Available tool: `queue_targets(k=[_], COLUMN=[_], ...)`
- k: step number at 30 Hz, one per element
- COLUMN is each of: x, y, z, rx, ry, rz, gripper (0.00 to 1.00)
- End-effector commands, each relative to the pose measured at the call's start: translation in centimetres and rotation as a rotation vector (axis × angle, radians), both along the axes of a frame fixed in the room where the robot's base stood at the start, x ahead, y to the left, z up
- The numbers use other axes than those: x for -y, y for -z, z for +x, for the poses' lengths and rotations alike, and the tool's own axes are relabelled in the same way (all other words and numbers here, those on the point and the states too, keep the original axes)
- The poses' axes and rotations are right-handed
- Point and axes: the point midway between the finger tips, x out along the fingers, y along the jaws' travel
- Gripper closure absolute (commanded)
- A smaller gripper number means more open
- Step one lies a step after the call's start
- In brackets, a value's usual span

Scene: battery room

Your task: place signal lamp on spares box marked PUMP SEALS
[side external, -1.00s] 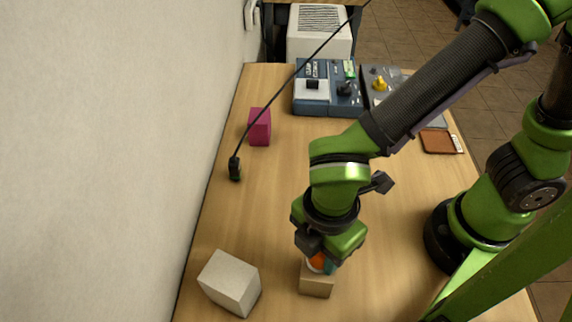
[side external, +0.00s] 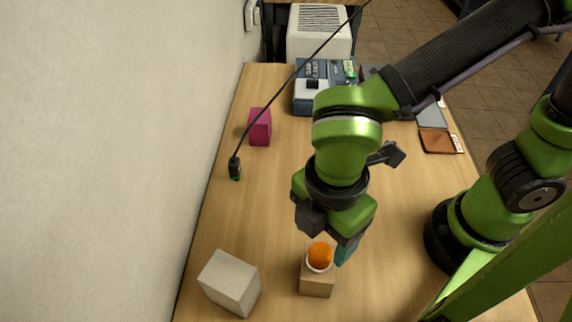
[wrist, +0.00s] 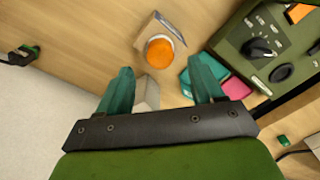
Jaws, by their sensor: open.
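The signal lamp (side external: 320,254), an orange dome in a pale ring, sits upright on a small tan box (side external: 317,285) in the side view. In the wrist view the lamp (wrist: 160,52) shows on the same box (wrist: 151,29), whose side has a grey label too small to read. My gripper (side external: 330,243) is just above the lamp, pointing down; one teal finger shows beside the dome. In the wrist view the gripper (wrist: 163,67) has its two teal fingers spread wide, with nothing held and the lamp beyond the tips.
A white box (side external: 231,283) stands left of the tan box. A magenta box (side external: 260,127) and a black plug on a cable (side external: 235,168) are further back. Blue panels (side external: 312,97) stand at the far end. A green knobbed unit (wrist: 265,45) is at right in the wrist view.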

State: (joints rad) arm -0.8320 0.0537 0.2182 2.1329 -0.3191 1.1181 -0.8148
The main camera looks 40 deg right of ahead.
Motion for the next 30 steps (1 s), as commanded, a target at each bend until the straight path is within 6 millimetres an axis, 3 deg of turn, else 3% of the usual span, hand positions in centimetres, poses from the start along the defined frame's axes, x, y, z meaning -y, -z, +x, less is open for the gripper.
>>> queue_targets(k=[6, 14, 17, 22, 27, 30], x=[0.0, 0.9, 3.9, 12.6, 20.0, 22.6], y=[-4.5, -6.9, -7.8, -9.5, -10.4, -10.6], z=[0.0, 0.8, 3.0, 7.0, 8.0, 7.9], rx=[0.002, 0.012, 0.045, 0.136, 0.212, 0.237], ry=[0.001, 0.068, 0.299, 0.964, 1.535, 1.736], rz=[0.003, 0.019, 0.085, 0.306, 0.551, 0.656], gripper=[0.33, 0.33, 0.33, 0.33, 0.33, 0.33])
